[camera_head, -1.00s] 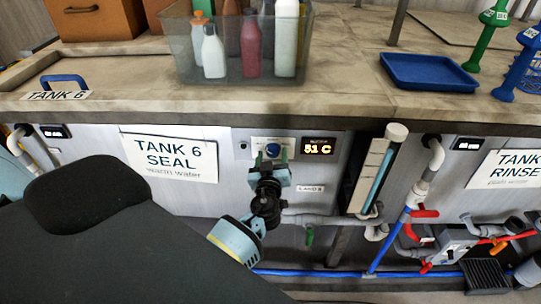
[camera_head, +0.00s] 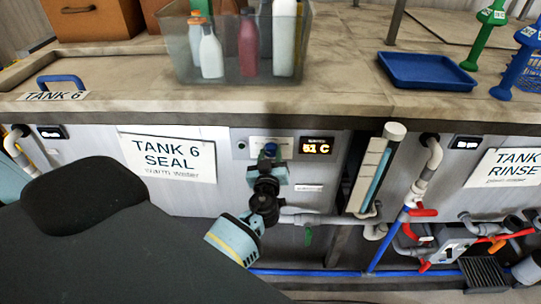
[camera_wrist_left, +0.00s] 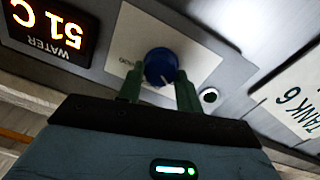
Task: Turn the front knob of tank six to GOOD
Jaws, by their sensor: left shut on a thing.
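The blue front knob (camera_head: 270,149) of tank six sits on a pale plate on the grey tank front, beside the TANK 6 SEAL sign (camera_head: 168,157). My left gripper (camera_head: 270,157) is at the knob from below. In the left wrist view its two green fingers (camera_wrist_left: 159,80) are shut on the sides of the knob (camera_wrist_left: 161,66). A white pointer mark on the knob points toward the lower right of that view. Small lettering on the plate, left of the knob there, is too blurred to read surely. My right gripper is not in view.
A display reading 51 C (camera_head: 317,146) is just right of the knob; it also shows in the left wrist view (camera_wrist_left: 45,25). A small round button (camera_wrist_left: 209,95) is near the fingers. Pipes (camera_head: 300,218) run below. The counter edge (camera_head: 250,120) overhangs above.

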